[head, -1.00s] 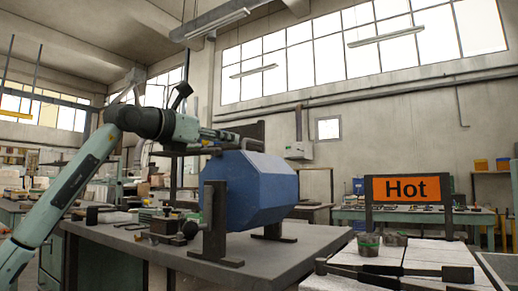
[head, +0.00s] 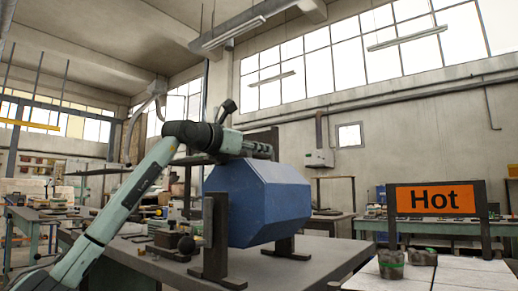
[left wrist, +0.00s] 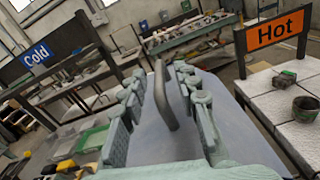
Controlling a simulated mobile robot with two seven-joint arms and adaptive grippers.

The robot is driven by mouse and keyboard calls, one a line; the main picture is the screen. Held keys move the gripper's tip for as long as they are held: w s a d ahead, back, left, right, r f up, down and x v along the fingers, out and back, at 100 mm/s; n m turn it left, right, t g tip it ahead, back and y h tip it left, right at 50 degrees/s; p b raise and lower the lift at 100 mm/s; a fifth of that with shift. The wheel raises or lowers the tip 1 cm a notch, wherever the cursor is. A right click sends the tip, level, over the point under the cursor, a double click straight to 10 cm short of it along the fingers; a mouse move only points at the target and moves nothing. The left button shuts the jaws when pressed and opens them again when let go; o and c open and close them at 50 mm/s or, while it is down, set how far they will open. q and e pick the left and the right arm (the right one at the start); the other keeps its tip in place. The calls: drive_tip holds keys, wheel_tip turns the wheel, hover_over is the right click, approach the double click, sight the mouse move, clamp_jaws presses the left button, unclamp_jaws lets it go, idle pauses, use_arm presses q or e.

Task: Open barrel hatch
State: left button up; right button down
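The blue faceted barrel (head: 258,205) lies on its side between dark stands on the grey table. Its pale blue-grey top surface (left wrist: 153,143) fills the lower middle of the left wrist view. A dark curved handle (left wrist: 164,98) rises from that surface. My left gripper (head: 268,152) reaches over the top of the barrel from the left. In the left wrist view, its two fingers (left wrist: 157,88) are apart, one on each side of the handle, with a gap visible on both sides. The hatch's edges cannot be made out. My right gripper is not in view.
A blue "Cold" sign (left wrist: 38,54) shows in the left wrist view. Small tools and parts (head: 174,243) lie left of the barrel.

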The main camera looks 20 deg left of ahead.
use_arm(q)
drive_tip(key=shift+w+d, duration=0.15)
drive_tip(key=shift+w, duration=0.25)
drive_tip(key=shift+c, duration=0.6)
clamp_jaws()
